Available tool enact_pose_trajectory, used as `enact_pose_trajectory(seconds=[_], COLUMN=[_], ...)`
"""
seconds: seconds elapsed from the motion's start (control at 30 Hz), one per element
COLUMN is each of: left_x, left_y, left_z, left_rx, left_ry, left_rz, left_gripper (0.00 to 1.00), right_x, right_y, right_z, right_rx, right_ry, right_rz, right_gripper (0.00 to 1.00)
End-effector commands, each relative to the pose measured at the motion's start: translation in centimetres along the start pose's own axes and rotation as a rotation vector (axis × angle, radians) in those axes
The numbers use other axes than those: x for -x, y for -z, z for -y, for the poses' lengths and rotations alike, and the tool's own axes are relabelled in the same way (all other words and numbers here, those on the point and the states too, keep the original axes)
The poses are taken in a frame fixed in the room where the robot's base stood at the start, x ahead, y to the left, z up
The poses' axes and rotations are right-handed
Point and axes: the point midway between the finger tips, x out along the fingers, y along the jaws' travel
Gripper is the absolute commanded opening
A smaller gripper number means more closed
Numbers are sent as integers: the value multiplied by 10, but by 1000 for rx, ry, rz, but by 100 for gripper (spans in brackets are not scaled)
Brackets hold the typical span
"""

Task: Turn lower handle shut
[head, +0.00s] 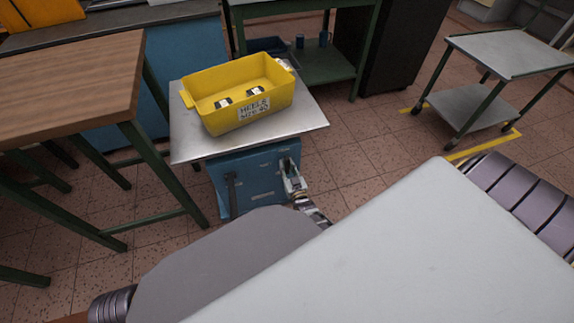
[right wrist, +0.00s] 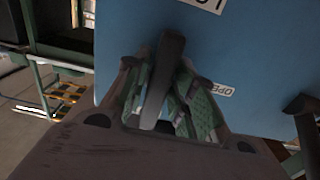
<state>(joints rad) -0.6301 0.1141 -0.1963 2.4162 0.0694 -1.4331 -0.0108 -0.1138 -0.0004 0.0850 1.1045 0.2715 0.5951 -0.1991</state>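A blue cabinet (head: 258,178) with a metal top stands in front of me. One dark bar handle (head: 231,190) is on the left of its face, away from my gripper. My right gripper (head: 292,178) is at the right of that face. In the right wrist view the fingers of my right gripper (right wrist: 168,100) stand apart on either side of a dark handle (right wrist: 172,60) on the blue panel (right wrist: 250,45). I cannot tell whether they touch it. Another dark handle (right wrist: 302,106) shows at right. My left gripper is out of view.
A yellow bin (head: 238,95) labelled heels size 40 sits on the cabinet's metal top (head: 185,150). A wooden table (head: 70,85) stands close at left. A grey cart (head: 510,55) is at the far right. Tiled floor is clear right of the cabinet.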

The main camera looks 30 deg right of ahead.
Motion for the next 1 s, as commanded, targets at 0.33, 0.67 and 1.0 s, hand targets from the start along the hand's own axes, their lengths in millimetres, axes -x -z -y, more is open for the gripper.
enact_pose_trajectory(seconds=[0.33, 0.67, 1.0], left_x=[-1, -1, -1], left_y=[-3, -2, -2], left_z=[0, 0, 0], left_rx=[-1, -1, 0], left_ry=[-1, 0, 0], left_rz=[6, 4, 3], left_gripper=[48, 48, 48], right_x=[0, 9, 38], right_y=[0, 0, -1], right_z=[-1, -1, 0], right_rx=[2, 3, 2], right_ry=[0, 0, 0], right_rz=[0, 0, 1], right_gripper=[39, 39, 39])
